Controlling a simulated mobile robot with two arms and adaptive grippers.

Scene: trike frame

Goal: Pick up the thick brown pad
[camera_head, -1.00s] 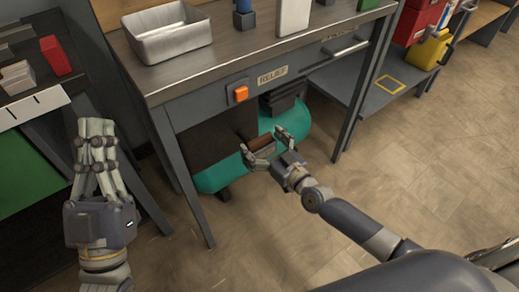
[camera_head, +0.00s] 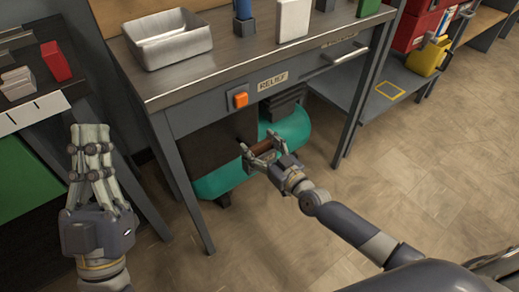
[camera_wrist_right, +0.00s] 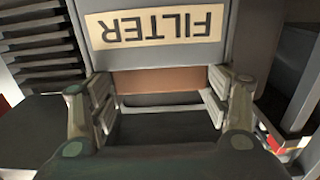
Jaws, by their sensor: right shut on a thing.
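The thick brown pad (camera_head: 262,146) is under the workbench, in front of the teal tank. In the right wrist view, the brown pad (camera_wrist_right: 160,80) shows as a brown band between the fingers, just below a "FILTER" label (camera_wrist_right: 155,26). My right gripper (camera_head: 258,147) is shut on the pad, with a finger at each end; it also shows in the right wrist view (camera_wrist_right: 160,100). The pad's far side is hidden. My left gripper (camera_head: 90,140) points up at the left, away from the pad; its finger gap is not clear.
The workbench (camera_head: 215,75) stands above my right gripper, with a "RELIEF" label and orange switch on its front. Its front leg (camera_head: 181,180) is left of the gripper. The teal tank (camera_head: 222,181) is behind. Open floor (camera_head: 430,190) lies to the right.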

